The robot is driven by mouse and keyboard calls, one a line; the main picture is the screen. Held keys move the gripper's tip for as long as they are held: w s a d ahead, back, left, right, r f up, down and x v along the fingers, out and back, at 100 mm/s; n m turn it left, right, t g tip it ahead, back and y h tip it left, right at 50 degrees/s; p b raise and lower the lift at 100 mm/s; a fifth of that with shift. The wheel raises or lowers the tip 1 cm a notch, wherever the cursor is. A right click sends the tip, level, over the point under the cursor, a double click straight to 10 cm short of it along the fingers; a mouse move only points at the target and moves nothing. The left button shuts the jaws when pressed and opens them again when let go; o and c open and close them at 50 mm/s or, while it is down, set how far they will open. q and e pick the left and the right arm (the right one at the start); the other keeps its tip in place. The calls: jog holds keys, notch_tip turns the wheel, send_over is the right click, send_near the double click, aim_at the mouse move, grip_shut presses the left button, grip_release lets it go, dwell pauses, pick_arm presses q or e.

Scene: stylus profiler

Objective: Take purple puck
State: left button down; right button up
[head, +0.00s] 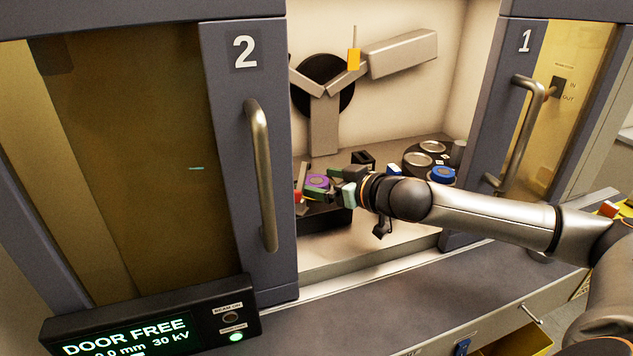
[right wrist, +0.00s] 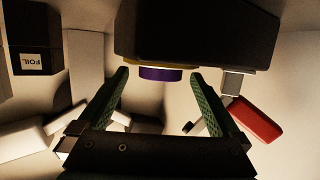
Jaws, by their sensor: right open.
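The purple puck (head: 318,181) is in the opened chamber, at the top of a dark holder (head: 322,217). In the right wrist view the puck (right wrist: 160,73) shows edge-on against the dark block (right wrist: 198,30), with a thin yellowish rim between them. My right gripper (head: 330,183) reaches in from the right. Its green fingers (right wrist: 160,84) are open. The puck shows in the gap between the fingertips, with clear space on each side; I cannot tell how far it is in depth. My left gripper is not in view.
A blue puck (head: 442,174) and a black carrier with round pale discs (head: 418,159) stand to the right. A red block (right wrist: 254,119) is near one finger. A box marked FOIL (right wrist: 34,45) is at the left. Door 2 (head: 248,150) and door 1 (head: 515,110) flank the opening.

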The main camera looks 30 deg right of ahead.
jog(key=c, duration=1.4)
jog(key=shift+c, duration=0.2)
